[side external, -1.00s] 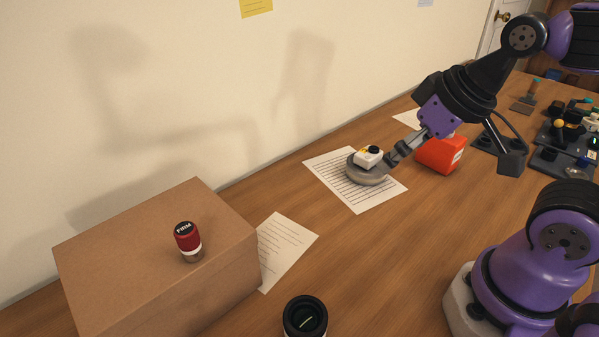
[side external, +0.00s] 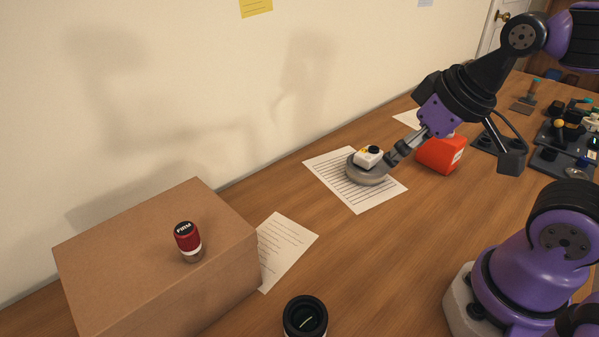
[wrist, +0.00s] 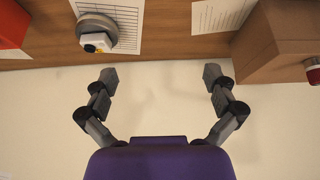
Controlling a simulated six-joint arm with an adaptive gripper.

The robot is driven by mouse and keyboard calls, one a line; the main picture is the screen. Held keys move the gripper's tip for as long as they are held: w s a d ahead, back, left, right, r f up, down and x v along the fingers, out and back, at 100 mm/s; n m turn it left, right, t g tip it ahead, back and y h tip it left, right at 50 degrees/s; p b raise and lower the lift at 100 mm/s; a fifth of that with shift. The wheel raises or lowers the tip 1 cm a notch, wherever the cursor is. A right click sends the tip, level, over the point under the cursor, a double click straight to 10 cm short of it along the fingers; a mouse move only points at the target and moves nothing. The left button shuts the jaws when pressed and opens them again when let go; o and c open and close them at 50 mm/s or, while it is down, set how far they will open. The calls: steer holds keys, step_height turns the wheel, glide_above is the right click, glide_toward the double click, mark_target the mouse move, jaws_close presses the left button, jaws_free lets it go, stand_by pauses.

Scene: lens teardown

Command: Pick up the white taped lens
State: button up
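A dark cylindrical lens (side external: 305,316) stands on the table at the bottom edge of the side view. A trace of white shows low on its side; I cannot tell whether it is tape. It is not seen in the wrist view. A white block with yellow and black parts (side external: 367,157) sits on a grey round disc (side external: 366,177) on lined paper; it also shows in the wrist view (wrist: 92,43). My gripper (side external: 398,152) is near this block, far from the dark lens. In the wrist view my gripper (wrist: 160,74) has its fingers wide apart with nothing between them.
A cardboard box (side external: 130,262) at the left carries a red and white cylinder (side external: 187,240). A red container (side external: 440,153) stands behind my gripper. Dark trays (side external: 556,163) with small parts are at the right. The wall (side external: 180,90) bounds the back. The middle of the table is clear.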

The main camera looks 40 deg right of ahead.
steer(key=n+g+y, duration=0.2)
steer(key=n+y, duration=0.1)
steer(key=n, duration=0.5)
glide_above(308, 315)
steer(key=s+d, duration=0.2)
step_height(308, 315, down, 7)
steer(key=x, duration=0.4)
steer(key=shift+s+a+f, duration=0.1)
steer(key=shift+a+f, duration=0.1)
steer(key=shift+x, duration=3.1)
steer(key=shift+d, duration=0.15)
steer(key=c, duration=1.4)
